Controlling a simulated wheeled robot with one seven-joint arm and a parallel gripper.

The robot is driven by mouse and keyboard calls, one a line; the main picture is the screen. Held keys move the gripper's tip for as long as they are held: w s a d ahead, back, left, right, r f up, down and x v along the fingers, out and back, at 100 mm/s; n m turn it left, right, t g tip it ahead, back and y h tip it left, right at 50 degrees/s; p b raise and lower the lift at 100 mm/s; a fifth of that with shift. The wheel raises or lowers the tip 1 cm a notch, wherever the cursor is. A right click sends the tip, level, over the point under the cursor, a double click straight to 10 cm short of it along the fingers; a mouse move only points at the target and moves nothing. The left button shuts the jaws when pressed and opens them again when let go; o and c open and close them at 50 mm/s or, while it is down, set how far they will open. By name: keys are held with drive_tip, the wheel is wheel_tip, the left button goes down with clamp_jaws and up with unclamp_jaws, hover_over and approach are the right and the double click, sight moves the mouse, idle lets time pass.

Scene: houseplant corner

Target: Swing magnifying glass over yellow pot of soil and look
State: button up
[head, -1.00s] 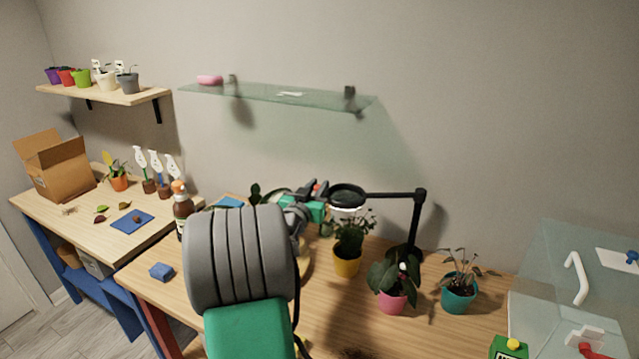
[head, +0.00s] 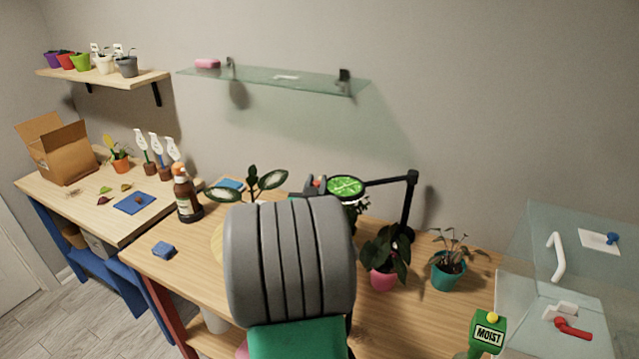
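The magnifying glass (head: 346,187) is a round lens in a dark ring on a black jointed stand arm (head: 411,200). Bright green shows through its lens. My gripper (head: 316,186) is at the left edge of the ring, mostly hidden behind my own grey arm. I cannot tell whether it touches the ring or whether its fingers are open.
A pink pot (head: 383,280) and a teal pot (head: 447,274) with plants stand right of my arm. A green meter reading MOIST (head: 487,335) and a glass case (head: 555,265) are farther right. A brown bottle (head: 184,196) stands left. A glass shelf (head: 275,82) hangs above.

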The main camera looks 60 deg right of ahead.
drive_tip(key=o, duration=0.4)
drive_tip(key=b+v, duration=0.2)
drive_tip(key=v, duration=0.5)
drive_tip(key=shift+s+a, duration=0.2)
drive_tip(key=shift+a, duration=0.15)
idle(0.4)
